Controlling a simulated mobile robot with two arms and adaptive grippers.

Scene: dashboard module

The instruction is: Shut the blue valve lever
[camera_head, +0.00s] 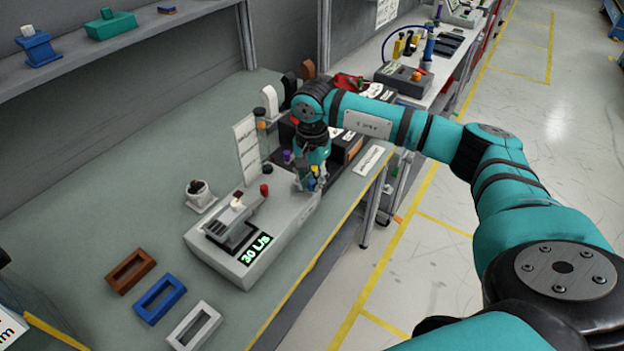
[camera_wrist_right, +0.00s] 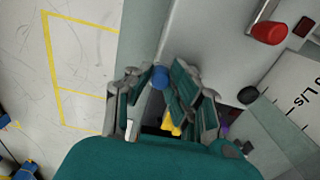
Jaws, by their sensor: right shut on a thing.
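The grey dashboard module (camera_head: 287,228) stands on the workbench, with a green display (camera_head: 256,249) reading 30 L/s. My right gripper (camera_head: 311,181) is at the module's far right end. Its fingers are closed on the blue valve lever (camera_head: 311,185). In the right wrist view, the lever's round blue end (camera_wrist_right: 159,76) shows between the fingertips of my right gripper (camera_wrist_right: 161,82); the rest of the lever is hidden by the fingers. A red knob (camera_head: 264,190) stands on the module, apart from the gripper; it also shows in the wrist view (camera_wrist_right: 269,33). My left gripper is out of view.
Brown (camera_head: 131,271), blue (camera_head: 160,299) and white (camera_head: 194,327) rectangular frames lie on the bench at the front left. A white upright label panel (camera_head: 247,150) stands behind the module. Dark boxes (camera_head: 345,150) stand behind my right gripper. Floor is open on the right.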

